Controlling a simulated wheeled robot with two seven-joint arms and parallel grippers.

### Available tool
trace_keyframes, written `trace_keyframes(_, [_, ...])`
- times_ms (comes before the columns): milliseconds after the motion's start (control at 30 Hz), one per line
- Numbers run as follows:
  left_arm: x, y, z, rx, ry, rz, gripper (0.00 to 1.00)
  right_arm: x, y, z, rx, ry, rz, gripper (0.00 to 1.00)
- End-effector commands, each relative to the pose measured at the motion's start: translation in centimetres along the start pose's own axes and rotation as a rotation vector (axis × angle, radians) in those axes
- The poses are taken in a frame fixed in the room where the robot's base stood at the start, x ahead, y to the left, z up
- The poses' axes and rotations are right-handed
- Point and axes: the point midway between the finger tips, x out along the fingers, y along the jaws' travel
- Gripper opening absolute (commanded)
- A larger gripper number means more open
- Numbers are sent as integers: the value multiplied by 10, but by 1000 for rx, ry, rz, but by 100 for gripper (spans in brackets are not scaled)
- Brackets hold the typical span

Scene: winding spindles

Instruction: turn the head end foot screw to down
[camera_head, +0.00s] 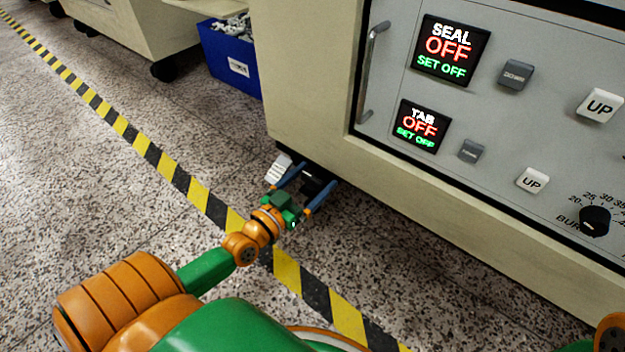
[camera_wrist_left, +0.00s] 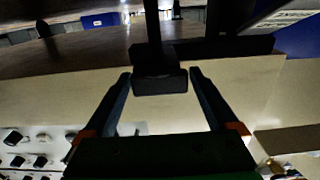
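My left gripper (camera_head: 319,174) reaches under the bottom corner of the beige machine (camera_head: 310,120), low over the floor. Its two blue fingers are spread apart. A dark foot part (camera_head: 312,187) shows between them in the head view. In the left wrist view a black block on a stem (camera_wrist_left: 160,80) lies between the tips of the left gripper (camera_wrist_left: 160,78), with a narrow gap on each side; I cannot tell whether either finger touches it. A small white ridged piece (camera_head: 279,168) sits beside the fingers. My right gripper is out of view.
The machine's grey control panel (camera_head: 480,110) has lit SEAL and TAB displays reading OFF, several buttons and a knob (camera_head: 595,221). A blue bin (camera_head: 232,60) of parts stands behind the machine. Black-yellow tape (camera_head: 150,152) crosses the open speckled floor.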

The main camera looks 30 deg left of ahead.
Motion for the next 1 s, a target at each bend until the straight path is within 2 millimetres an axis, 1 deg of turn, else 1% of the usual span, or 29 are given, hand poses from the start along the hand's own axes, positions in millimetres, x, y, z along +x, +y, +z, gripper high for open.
trace_keyframes(33, [0, 0, 0, 0, 0, 0, 76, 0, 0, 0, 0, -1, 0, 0])
trace_keyframes(233, [0, 0, 0, 0, 0, 0, 22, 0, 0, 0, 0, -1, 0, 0])
trace_keyframes(433, [0, 0, 0, 2, 3, 17, 22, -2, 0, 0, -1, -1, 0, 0])
trace_keyframes(567, [1, 0, 1, 6, 5, 65, 22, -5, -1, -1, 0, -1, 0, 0])
trace_keyframes(667, [1, 1, 1, 9, 5, 127, 22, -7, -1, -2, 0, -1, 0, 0])
trace_keyframes(833, [2, 0, -2, 11, 5, 261, 22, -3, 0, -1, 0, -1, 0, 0])
trace_keyframes(1000, [2, -1, 0, 12, 10, 409, 22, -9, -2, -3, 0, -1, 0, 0])
